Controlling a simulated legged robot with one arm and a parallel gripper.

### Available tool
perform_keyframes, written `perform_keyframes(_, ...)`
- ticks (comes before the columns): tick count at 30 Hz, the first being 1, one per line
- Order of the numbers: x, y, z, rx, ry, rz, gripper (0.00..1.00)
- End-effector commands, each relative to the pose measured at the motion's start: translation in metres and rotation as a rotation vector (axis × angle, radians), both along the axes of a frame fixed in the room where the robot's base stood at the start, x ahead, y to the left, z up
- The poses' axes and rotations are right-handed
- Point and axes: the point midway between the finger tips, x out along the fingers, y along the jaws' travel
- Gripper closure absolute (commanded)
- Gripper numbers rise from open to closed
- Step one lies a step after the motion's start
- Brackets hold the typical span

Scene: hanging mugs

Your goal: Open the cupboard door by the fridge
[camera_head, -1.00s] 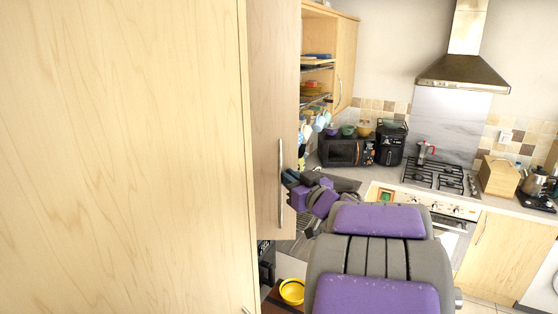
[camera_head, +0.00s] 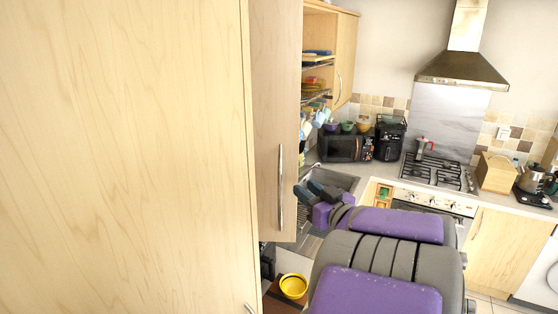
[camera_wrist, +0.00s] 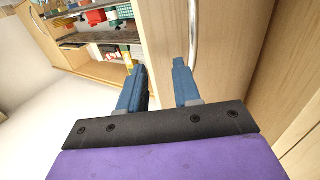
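The cupboard door (camera_head: 274,120) is light wood and stands swung out, with shelves showing behind it in the head view. Its long metal handle (camera_head: 280,188) is upright near the door's edge. The handle also shows in the wrist view (camera_wrist: 193,35). My gripper (camera_head: 306,190) is just right of the handle in the head view. In the wrist view my gripper (camera_wrist: 160,72) has its two blue fingers apart with nothing between them. The door's edge lies beyond the gap, and the handle is above the right fingertip. I cannot tell whether that finger touches the handle.
A tall wood panel (camera_head: 120,150) fills the left. Shelves (camera_head: 318,75) with dishes and hanging mugs (camera_head: 320,118) are behind the door. A sink (camera_head: 335,180), microwave (camera_head: 345,146) and hob (camera_head: 437,173) line the counter. A yellow bowl (camera_head: 293,287) is low down.

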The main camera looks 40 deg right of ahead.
Motion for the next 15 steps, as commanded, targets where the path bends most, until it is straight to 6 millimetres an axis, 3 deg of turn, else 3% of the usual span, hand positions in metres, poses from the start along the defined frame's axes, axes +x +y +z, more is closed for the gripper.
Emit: perform_keyframes(15,-0.023,-0.004,-0.001,0.004,0.000,0.000,0.67)
